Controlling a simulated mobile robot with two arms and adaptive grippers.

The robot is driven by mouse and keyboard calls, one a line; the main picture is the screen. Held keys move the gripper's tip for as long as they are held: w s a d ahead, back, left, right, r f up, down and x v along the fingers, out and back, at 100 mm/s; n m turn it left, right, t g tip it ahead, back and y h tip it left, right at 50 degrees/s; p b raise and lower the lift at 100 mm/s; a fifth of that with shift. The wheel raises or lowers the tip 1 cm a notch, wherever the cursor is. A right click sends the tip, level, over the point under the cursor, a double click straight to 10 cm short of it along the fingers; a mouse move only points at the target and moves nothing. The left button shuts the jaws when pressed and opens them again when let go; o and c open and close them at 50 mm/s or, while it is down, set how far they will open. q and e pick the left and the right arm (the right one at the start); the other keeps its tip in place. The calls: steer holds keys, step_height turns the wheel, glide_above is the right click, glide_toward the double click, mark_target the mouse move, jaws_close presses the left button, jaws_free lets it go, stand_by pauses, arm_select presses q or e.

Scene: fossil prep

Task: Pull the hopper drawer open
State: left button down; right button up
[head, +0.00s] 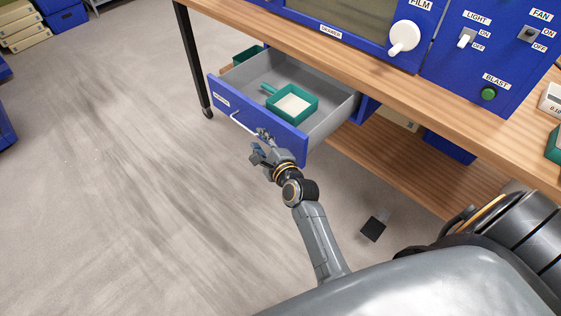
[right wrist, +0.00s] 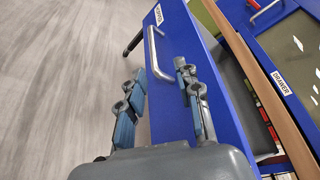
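The hopper drawer (head: 262,118) is a blue-fronted grey drawer under the wooden bench, and it stands well open. Its pale bar handle (head: 243,124) is on the front; it also shows in the right wrist view (right wrist: 152,50). My right gripper (head: 260,144) is just in front of the drawer front, near the handle's right end. In the right wrist view its two blue-padded fingers (right wrist: 160,75) are spread apart. The handle lies mostly beyond the fingertips, and nothing is gripped. My left gripper is not in view.
A teal scoop with pale contents (head: 293,104) lies in the drawer. The wooden bench (head: 340,49) carries a blue cabinet and control panel (head: 490,60). A bench leg (head: 194,60) stands left of the drawer.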

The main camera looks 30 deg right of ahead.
steer(key=p+v, duration=0.4)
steer(key=v, duration=0.8)
steer(key=shift+d+p, duration=0.15)
steer(key=shift+p, duration=0.2)
stand_by(0.4)
steer(key=shift+r, duration=0.1)
steer(key=shift+s, duration=0.1)
stand_by(0.4)
